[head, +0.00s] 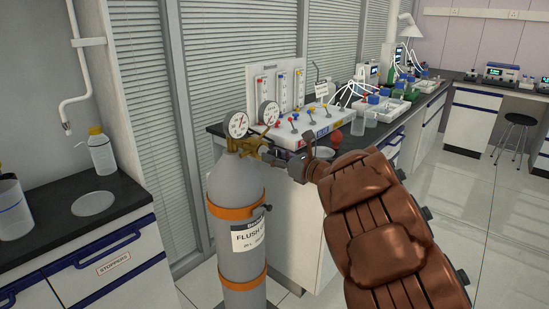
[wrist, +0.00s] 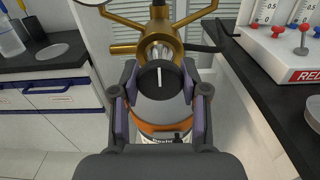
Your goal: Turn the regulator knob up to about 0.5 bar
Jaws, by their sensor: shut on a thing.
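The regulator knob (wrist: 160,80) is black and round with a white line pointing straight up in the wrist view. My gripper (wrist: 160,97) has its two fingers on either side of the knob and is shut on it. In the head view my gripper (head: 288,165) is at the brass regulator (head: 250,147), which also shows in the wrist view (wrist: 158,42). Two round white gauges, a left one (head: 236,125) and a right one (head: 269,113), stand on top of the regulator. Their readings are too small to tell. The knob is hidden in the head view.
A grey gas cylinder (head: 236,195) with orange bands stands below the regulator. A bench with a flow-meter panel (head: 275,85) and colored valve knobs is close behind. A counter (head: 75,225) with a wash bottle (head: 101,150) is at left. Open floor (head: 500,230) lies at right.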

